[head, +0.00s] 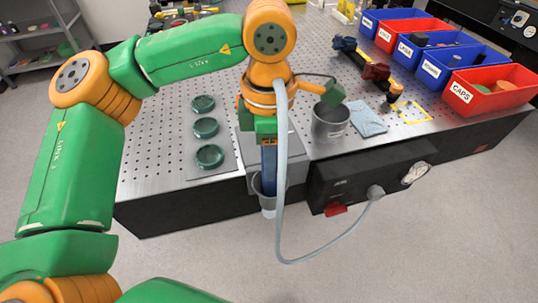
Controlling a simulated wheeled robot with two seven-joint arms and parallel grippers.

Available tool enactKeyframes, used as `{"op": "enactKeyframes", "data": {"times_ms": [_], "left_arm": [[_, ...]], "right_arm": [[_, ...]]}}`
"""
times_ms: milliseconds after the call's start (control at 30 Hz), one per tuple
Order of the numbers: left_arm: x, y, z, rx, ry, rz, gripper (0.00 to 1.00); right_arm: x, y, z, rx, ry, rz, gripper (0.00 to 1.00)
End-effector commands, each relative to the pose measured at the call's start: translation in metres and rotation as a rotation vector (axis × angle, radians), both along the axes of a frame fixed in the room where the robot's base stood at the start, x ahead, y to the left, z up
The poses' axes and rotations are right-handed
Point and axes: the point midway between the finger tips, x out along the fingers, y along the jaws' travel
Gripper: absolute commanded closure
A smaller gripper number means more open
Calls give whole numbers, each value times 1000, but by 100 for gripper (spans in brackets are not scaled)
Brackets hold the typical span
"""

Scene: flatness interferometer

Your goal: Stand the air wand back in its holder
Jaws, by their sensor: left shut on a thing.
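My left gripper (268,143) points down over the front edge of the perforated table and is shut on the blue air wand (268,163). The wand is roughly upright. Its lower end is at the mouth of a grey cup-shaped holder (268,203) on the table's front edge. From this angle I cannot tell how deep it sits or whether it touches the rim. A pale grey hose (283,200) runs up past the gripper and loops down to a black box (345,180) with a gauge. My right gripper is out of view.
Several green glass discs (210,156) stand left on the table (160,160). A grey metal cup (331,123), a blue cloth (368,119) and a yellow frame (411,112) lie right of the gripper. Labelled red and blue bins (462,93) line the right side. The hose hangs freely in front.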

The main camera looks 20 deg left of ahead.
Motion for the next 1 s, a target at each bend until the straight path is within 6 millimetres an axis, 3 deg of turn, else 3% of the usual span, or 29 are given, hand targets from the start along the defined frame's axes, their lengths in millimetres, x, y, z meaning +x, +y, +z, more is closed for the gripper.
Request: {"op": "enactKeyframes", "data": {"times_ms": [133,167,267,300,567,900,1000], "left_arm": [[0,0,0,0,0,0,100],[0,0,0,0,0,0,58],[0,0,0,0,0,0,31],[0,0,0,0,0,0,29],[0,0,1,0,0,0,29],[1,-1,64,-1,-3,1,29],[0,0,71,-1,0,0,29]], "right_arm": [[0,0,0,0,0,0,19],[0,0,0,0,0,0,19],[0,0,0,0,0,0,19],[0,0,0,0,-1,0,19],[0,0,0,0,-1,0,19],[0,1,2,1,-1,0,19],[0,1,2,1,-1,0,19]]}}
